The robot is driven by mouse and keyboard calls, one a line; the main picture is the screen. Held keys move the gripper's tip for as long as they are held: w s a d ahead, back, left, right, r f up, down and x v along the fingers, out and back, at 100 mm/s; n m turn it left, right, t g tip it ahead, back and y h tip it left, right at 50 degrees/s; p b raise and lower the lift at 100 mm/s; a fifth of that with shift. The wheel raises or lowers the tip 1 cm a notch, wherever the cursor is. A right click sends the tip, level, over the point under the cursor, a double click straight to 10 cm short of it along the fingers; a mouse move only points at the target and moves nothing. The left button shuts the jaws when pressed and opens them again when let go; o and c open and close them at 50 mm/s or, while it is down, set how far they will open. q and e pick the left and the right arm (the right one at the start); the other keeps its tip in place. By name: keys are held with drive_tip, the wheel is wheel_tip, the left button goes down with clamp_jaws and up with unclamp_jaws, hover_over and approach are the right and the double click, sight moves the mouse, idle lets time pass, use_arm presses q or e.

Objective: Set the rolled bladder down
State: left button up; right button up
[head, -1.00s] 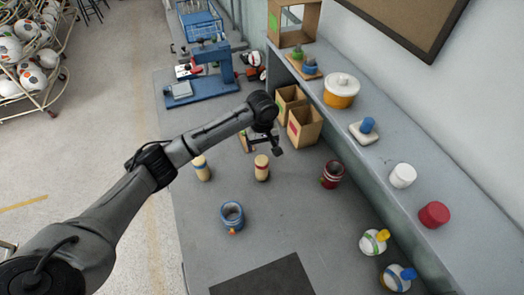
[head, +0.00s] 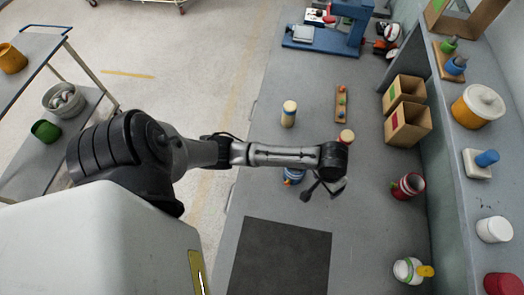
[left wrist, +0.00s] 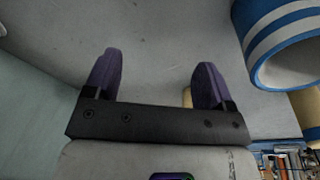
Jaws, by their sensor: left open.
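Two upright tan rolls with dark bands stand on the grey bench. The left roll (head: 289,114) is in plain view; the right roll (head: 345,137) is partly behind my left wrist. I cannot tell for sure which thing is the rolled bladder. A blue-and-white striped cup (head: 293,175) is partly hidden below my forearm; it looms large at upper right in the left wrist view (left wrist: 283,45). My left gripper (head: 322,191) hangs just right of the cup. Its purple fingers (left wrist: 155,80) are apart with nothing between them. My right gripper is out of view.
A dark mat (head: 280,258) lies at the front. A red can (head: 408,186), a white bottle with a yellow cap (head: 411,270) and cardboard boxes (head: 408,125) line the right side. A pegged board (head: 342,103) and blue press (head: 335,30) are farther back. Bench around the left roll is clear.

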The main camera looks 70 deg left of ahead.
use_arm(q)
drive_tip(key=s+d+m, duration=0.1)
drive_tip(key=s, duration=0.2)
drive_tip(key=s+f+m+t, duration=0.1)
drive_tip(key=s, duration=0.3)
drive_tip(key=s+d+m, duration=0.1)
drive_tip(key=s, duration=0.3)
drive_tip(key=shift+s+d+f, duration=0.15)
drive_tip(key=shift+d+f, duration=0.15)
drive_tip(key=shift+f, duration=0.1)
drive_tip(key=s+a+r+m+t+y, duration=0.1)
drive_tip(key=s+a+r, duration=0.1)
drive_tip(key=s, duration=0.8)
drive_tip(key=shift+a+r+m, duration=0.25)
drive_tip(key=shift+a+m, duration=0.15)
drive_tip(key=shift+a, duration=0.05)
